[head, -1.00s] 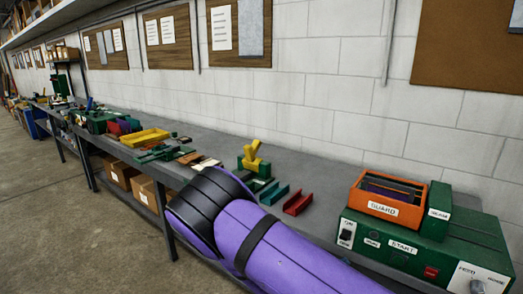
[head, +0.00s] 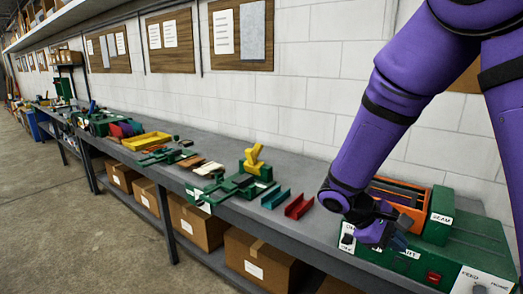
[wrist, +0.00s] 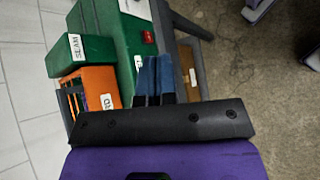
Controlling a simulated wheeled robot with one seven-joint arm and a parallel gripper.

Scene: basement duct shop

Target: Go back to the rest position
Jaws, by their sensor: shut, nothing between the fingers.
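My gripper (head: 397,241) is at the right of the head view, in front of the orange bin and over the front of the green machine. In the wrist view my gripper (wrist: 154,80) shows two blue fingers close together and empty. The green machine (head: 470,252) stands at the right end of the bench, with a red button and white labels; it also shows in the wrist view (wrist: 122,45). My arm hides part of the machine and of the orange bin (head: 415,207).
The grey bench (head: 330,228) runs along the block wall. A red channel (head: 299,206), a blue channel (head: 275,198) and a green fixture with a yellow lever (head: 254,158) sit left of my gripper. A yellow tray (head: 147,141) lies farther off. Cardboard boxes (head: 258,262) stand below. The floor at left is clear.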

